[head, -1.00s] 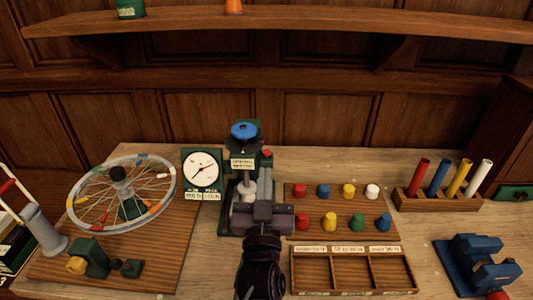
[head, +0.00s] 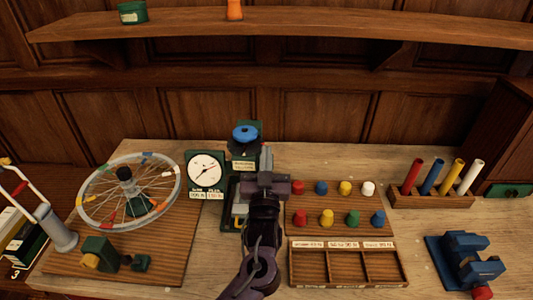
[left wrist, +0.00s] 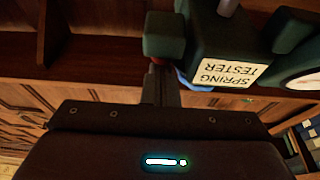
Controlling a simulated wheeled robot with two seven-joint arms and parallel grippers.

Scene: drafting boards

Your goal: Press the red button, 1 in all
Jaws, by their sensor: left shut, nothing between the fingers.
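The green spring tester (head: 243,165) with a blue knob (head: 245,133) on top stands at the middle of the table; its label also shows upside down in the left wrist view (left wrist: 229,74). My left gripper (head: 267,152) is shut and empty, its fingertips at the right side of the tester, where the red button showed earlier. The red button is hidden behind the fingers in the head view. In the left wrist view the fingertips (left wrist: 166,75) lie close to a small green block (left wrist: 165,36); I cannot tell whether they touch the button. My right gripper is not in view.
A dial gauge (head: 205,170) stands left of the tester, a spoked wheel (head: 100,205) farther left. Right are a board of coloured pegs (head: 335,205), a wooden tray (head: 347,285), a rack of coloured rods (head: 430,200) and a blue vise (head: 460,255).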

